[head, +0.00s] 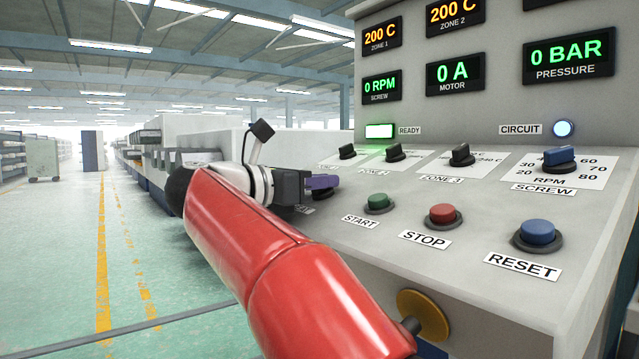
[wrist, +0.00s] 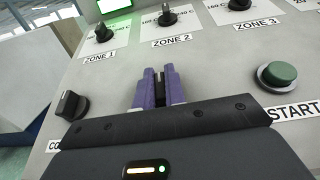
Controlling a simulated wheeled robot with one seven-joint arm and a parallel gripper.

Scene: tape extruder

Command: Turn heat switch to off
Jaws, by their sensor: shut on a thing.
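My gripper (head: 322,182) is at the left part of the sloping control panel, in front of the zone knobs. Its purple fingers are shut on a small dark switch knob (head: 323,195), which I take to be the heat switch. In the wrist view the fingers of my gripper (wrist: 160,86) stand on both sides of this dark knob. The switch's label is mostly hidden by my gripper, so its set position cannot be read.
Another black knob (wrist: 71,104) is at left in the wrist view. The green START button (head: 378,202) is close on the right, then the red STOP button (head: 442,214) and blue RESET button (head: 537,232). The zone 2 knob (head: 395,152) is behind.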

